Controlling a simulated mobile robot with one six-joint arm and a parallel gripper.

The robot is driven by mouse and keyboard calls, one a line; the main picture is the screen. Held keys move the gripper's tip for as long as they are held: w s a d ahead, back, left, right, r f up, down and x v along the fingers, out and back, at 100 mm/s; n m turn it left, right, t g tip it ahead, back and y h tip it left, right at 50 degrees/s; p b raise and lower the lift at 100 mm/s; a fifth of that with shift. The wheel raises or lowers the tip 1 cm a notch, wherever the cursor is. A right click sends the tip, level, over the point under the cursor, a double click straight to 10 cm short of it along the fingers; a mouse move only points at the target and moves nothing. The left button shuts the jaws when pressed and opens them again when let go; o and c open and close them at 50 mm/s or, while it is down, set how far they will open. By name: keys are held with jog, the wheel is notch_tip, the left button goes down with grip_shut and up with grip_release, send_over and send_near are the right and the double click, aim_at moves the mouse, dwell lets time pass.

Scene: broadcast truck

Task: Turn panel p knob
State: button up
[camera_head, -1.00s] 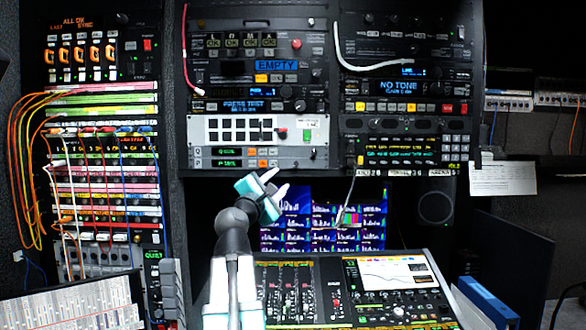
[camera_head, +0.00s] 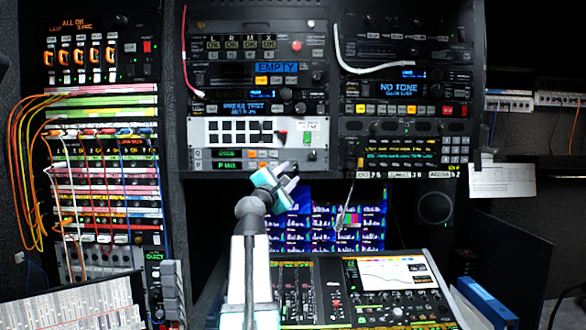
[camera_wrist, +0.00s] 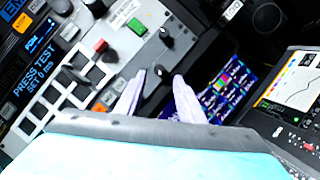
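In the wrist view, a small black knob (camera_wrist: 158,70), apparently panel P's, shows between the two pale fingertips. My gripper (camera_wrist: 155,82) is open, with a finger on each side of that knob. I cannot tell whether either finger touches it.
A second black knob (camera_wrist: 166,37) lies just above, near a green button (camera_wrist: 135,25). A white button panel (camera_head: 202,131) is above panel P. Monitor screens (camera_head: 300,240) and a mixing desk (camera_head: 390,275) are below. Coloured patch cables (camera_head: 20,170) hang at left.

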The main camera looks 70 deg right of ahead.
aim_at(295, 167)
jog(key=shift+p+x, duration=0.6)
jog(key=shift+x, duration=2.2)
